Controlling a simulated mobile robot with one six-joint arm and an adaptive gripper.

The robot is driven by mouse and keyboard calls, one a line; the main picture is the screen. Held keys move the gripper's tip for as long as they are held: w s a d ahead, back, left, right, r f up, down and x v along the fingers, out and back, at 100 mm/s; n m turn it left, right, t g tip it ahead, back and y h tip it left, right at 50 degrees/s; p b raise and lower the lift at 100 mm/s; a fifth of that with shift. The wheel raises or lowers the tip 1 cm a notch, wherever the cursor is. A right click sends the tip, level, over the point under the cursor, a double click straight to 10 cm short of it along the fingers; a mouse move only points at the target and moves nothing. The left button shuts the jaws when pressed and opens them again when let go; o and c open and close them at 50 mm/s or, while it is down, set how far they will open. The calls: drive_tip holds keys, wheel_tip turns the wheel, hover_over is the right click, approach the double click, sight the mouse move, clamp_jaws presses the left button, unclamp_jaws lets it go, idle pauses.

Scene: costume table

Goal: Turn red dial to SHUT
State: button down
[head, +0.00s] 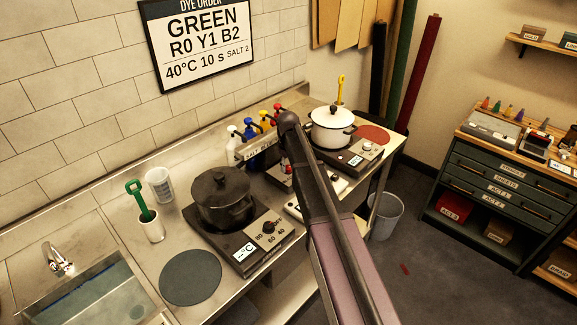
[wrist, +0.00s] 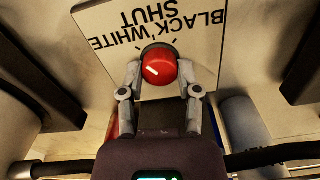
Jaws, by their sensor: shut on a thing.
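The red dial (wrist: 159,62) is in the upper middle of the wrist view, on a pale label plate (wrist: 95,22). The plate reads BLACK, WHITE and SHUT, upside down in this view. My gripper (wrist: 159,76) is shut on the dial, one finger on each side. In the head view my arm covers the dial and most of my gripper.
A black pot (head: 222,198) on a hotplate stands left of my arm, a white pot (head: 332,128) behind it to the right. Coloured pump bottles (head: 258,124) stand close to my arm. A bucket (head: 386,216) stands on the floor to the right.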

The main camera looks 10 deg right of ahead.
drive_tip(key=m, duration=0.6)
drive_tip(key=shift+m, duration=0.4)
idle(0.3)
drive_tip(key=shift+c, duration=1.5)
unclamp_jaws()
